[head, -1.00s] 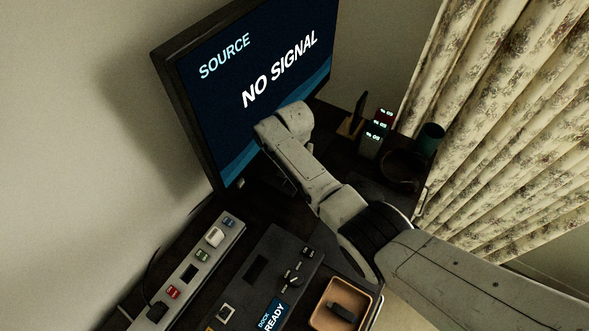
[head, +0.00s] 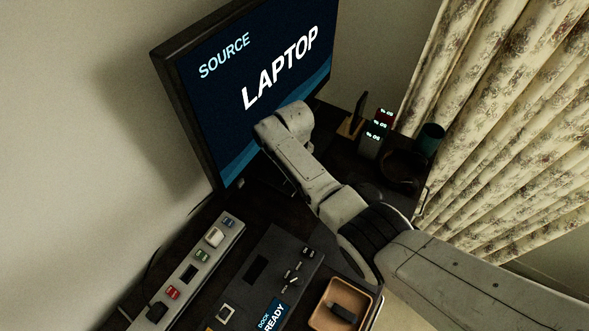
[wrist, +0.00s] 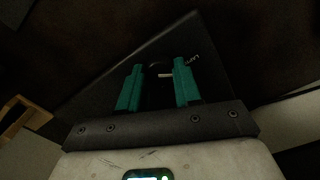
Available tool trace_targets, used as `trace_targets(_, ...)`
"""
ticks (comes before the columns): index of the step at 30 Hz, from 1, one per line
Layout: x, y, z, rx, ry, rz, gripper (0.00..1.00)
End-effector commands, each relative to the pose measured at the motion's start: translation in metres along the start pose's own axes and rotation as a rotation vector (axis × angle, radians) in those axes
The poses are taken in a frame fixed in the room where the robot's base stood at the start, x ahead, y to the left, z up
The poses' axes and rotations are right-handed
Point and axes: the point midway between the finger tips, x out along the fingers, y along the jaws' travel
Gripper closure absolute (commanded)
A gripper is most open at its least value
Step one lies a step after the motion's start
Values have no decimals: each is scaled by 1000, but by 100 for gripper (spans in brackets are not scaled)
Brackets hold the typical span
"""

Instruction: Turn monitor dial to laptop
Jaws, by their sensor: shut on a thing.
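The monitor (head: 225,110) stands against the wall in the head view. Its screen reads "SOURCE" and "LAPTOP". My gripper (wrist: 160,75) shows in the wrist view, its two teal fingers either side of a dark dial (wrist: 160,88). The fingers are shut on the dial, which has a pale mark near its top edge. In the head view my arm hides the gripper and the dial.
A grey power strip (head: 190,265) with several coloured plugs lies left of a black dock (head: 285,250). A tan tray (head: 328,303) holding a dark object is at the front. A lit clock-like block (head: 375,130) and a green cup (head: 431,138) stand behind, near the curtain (head: 510,120).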

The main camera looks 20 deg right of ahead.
Motion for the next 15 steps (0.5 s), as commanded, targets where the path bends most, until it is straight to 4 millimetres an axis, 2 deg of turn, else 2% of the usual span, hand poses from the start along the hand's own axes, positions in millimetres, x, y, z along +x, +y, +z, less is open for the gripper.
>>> trace_targets(15,-1,0,-1,-39,2,0,97)
